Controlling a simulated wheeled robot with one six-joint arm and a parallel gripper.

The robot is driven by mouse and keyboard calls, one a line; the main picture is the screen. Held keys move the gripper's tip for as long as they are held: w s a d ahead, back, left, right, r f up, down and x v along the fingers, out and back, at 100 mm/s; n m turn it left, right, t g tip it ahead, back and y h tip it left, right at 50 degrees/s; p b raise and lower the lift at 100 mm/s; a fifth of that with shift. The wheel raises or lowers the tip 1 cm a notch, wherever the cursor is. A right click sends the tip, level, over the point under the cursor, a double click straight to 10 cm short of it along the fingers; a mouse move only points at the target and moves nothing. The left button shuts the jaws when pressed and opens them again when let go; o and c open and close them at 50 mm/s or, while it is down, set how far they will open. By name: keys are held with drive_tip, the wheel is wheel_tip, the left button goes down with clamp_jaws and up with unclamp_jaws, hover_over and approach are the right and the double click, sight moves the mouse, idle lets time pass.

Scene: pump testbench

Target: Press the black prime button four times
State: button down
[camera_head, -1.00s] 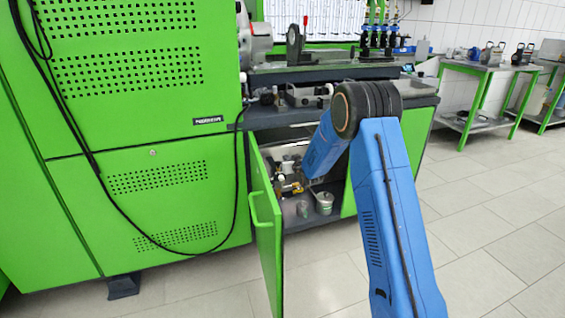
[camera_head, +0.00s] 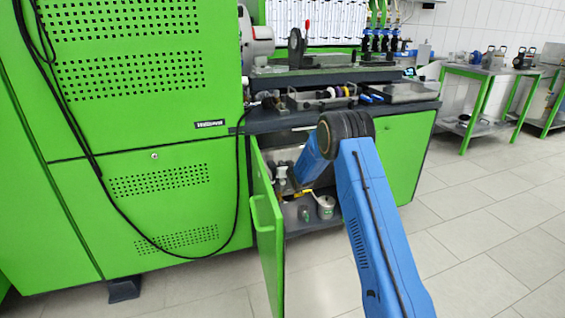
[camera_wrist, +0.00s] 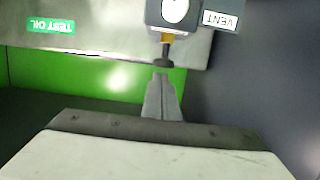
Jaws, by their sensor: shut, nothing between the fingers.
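In the wrist view a black round knob (camera_wrist: 164,61), which looks like the prime button, sits on a short brass stem below a grey block (camera_wrist: 190,15) with a round white face. My gripper (camera_wrist: 162,78) is shut and empty. Its fingertips point at the black knob and sit very close to it; I cannot tell whether they touch. In the head view my arm reaches into the open lower cabinet, and my gripper and the knob are hidden or too small to make out.
A VENT label (camera_wrist: 219,20) and a green TEST OIL label (camera_wrist: 51,26) appear upside down near the knob. The green cabinet door (camera_head: 267,232) stands open left of my arm. Floor at right is clear.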

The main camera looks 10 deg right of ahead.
drive_tip(key=shift+f, duration=0.25)
drive_tip(key=shift+f, duration=1)
drive_tip(key=shift+r, duration=0.4)
wheel_tip(320, 180, up, 4)
drive_tip(key=shift+f, duration=0.25)
drive_tip(key=v, duration=1)
drive_tip(key=shift+r, duration=0.1)
